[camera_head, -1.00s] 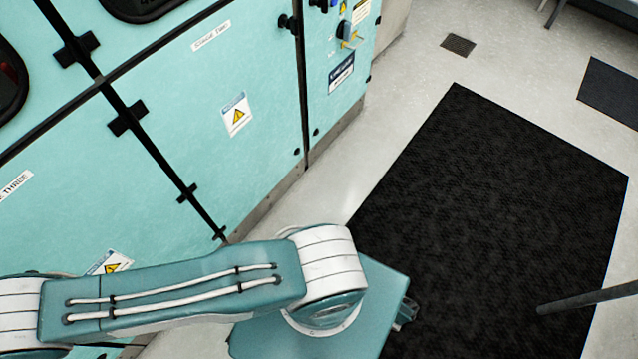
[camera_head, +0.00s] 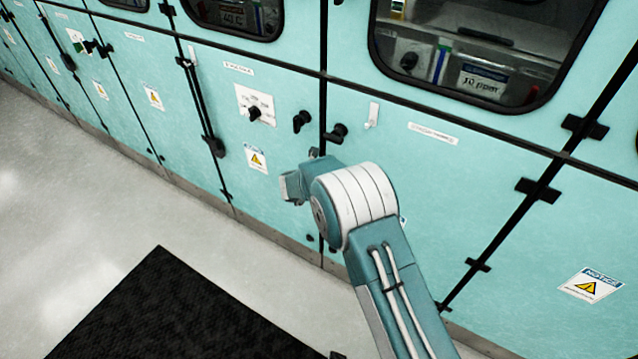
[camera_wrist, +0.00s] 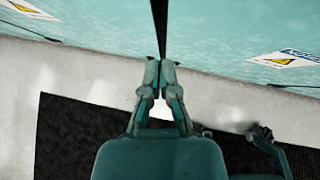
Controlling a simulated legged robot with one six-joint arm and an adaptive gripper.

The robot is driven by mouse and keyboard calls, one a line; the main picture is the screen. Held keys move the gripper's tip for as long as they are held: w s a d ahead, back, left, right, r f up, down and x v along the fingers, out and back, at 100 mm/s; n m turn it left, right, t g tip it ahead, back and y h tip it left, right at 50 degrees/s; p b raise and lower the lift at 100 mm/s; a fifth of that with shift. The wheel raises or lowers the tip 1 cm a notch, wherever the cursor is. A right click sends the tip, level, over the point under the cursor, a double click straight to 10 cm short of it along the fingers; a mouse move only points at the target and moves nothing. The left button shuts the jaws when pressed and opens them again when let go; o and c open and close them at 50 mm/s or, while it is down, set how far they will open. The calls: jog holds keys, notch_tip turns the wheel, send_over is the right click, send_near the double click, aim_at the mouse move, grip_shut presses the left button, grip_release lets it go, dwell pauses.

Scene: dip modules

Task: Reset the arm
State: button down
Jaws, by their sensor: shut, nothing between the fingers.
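My arm reaches up from the bottom edge of the head view, with a teal link and a white banded joint in front of the teal cabinets (camera_head: 445,185). In the wrist view my gripper (camera_wrist: 160,68) is shut and empty, its two teal fingers meeting at the tips. Beyond the tips lie the pale floor and a cabinet front with a dark vertical seam. The fingers cannot be made out in the head view.
Cabinet fronts carry a black rotary knob (camera_head: 254,114), black handles (camera_head: 302,121) and dark windows (camera_head: 480,50). A black floor mat (camera_head: 175,315) lies at lower left. Pale floor (camera_head: 60,210) is clear along the cabinets.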

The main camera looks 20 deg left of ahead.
jog(key=d+r+n+y, duration=0.1)
jog(key=r+n, duration=0.1)
jog(key=r, duration=0.4)
jog(key=d+r+n+y, duration=0.1)
jog(key=d+r+n, duration=0.1)
jog(key=r, duration=0.4)
jog(key=d+r+n+t+y, duration=0.1)
jog(key=r+n, duration=0.2)
jog(key=r, duration=0.3)
jog(key=shift+s+d+r, duration=0.1)
jog(key=shift+d+r, duration=0.15)
jog(key=s+d+r+n+g+y, duration=0.1)
jog(key=s+d+r+n, duration=0.3)
jog(key=d+r+n, duration=0.35)
jog(key=s+d+r+n+y, duration=0.1)
jog(key=s+d+r+n, duration=0.4)
jog(key=d+r+n, duration=0.3)
jog(key=s+d+f+n+g+h, duration=0.1)
jog(key=s+d+n+g+h, duration=0.2)
jog(key=s+d+n, duration=0.9)
jog(key=s+d+h, duration=0.2)
jog(key=s+d, duration=0.8)
jog(key=s, duration=0.2)
jog(key=shift+s+d+n+h, duration=0.15)
jog(key=shift+d+n+h, duration=0.1)
jog(key=shift+n+h, duration=0.1)
jog(key=shift+r, duration=0.1)
